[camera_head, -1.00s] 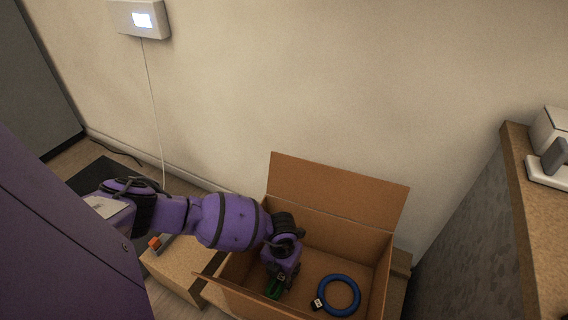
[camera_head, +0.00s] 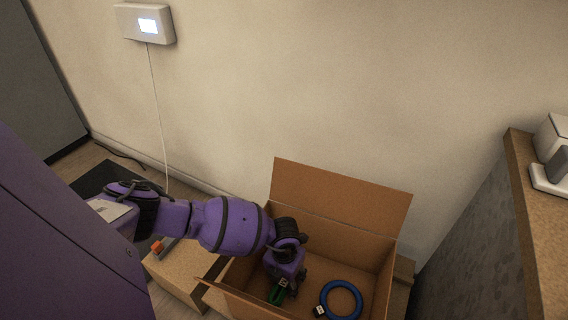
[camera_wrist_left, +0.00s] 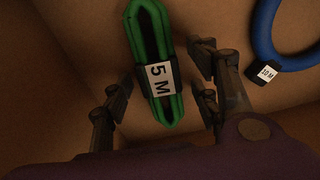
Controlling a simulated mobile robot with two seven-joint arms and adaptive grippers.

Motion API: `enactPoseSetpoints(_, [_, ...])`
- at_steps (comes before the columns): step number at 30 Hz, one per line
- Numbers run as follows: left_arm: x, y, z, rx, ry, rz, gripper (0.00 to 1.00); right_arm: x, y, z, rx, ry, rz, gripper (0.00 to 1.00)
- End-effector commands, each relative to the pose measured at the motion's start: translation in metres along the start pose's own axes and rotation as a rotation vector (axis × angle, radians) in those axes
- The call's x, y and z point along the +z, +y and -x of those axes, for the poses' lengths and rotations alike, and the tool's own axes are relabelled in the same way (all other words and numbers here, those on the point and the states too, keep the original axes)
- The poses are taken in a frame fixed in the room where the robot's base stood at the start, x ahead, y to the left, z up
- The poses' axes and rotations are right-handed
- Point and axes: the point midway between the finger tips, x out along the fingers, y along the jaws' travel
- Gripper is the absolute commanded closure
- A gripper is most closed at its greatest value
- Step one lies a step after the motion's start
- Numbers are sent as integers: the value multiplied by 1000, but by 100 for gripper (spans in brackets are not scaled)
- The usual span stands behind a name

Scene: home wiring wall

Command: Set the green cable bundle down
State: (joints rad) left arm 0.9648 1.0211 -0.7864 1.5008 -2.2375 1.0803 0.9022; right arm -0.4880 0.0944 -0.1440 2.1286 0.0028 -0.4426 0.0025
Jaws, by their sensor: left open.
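The green cable bundle (camera_wrist_left: 150,50) has a white label reading "5 M". In the left wrist view it lies on the box floor between the fingers of my left gripper (camera_wrist_left: 163,95), which are open and apart from it on both sides. In the head view my left gripper (camera_head: 283,285) is down inside the open cardboard box (camera_head: 375,255). My right gripper is in neither view.
A blue cable ring (camera_head: 341,299) with a white tag lies in the box to the right; it also shows in the left wrist view (camera_wrist_left: 265,38). The box walls and raised flap (camera_head: 340,195) surround the gripper. A counter (camera_head: 520,190) stands at the right.

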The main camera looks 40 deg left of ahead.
Motion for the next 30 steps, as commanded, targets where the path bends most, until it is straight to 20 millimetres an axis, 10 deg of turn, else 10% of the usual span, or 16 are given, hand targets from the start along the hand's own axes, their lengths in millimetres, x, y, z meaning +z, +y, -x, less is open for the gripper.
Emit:
enactPoseSetpoints(15, [1, 0, 104, -1, -4, 0, 45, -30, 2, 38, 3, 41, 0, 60])
enactPoseSetpoints(30, [0, 0, 115, 0, -1, 1, 45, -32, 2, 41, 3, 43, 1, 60])
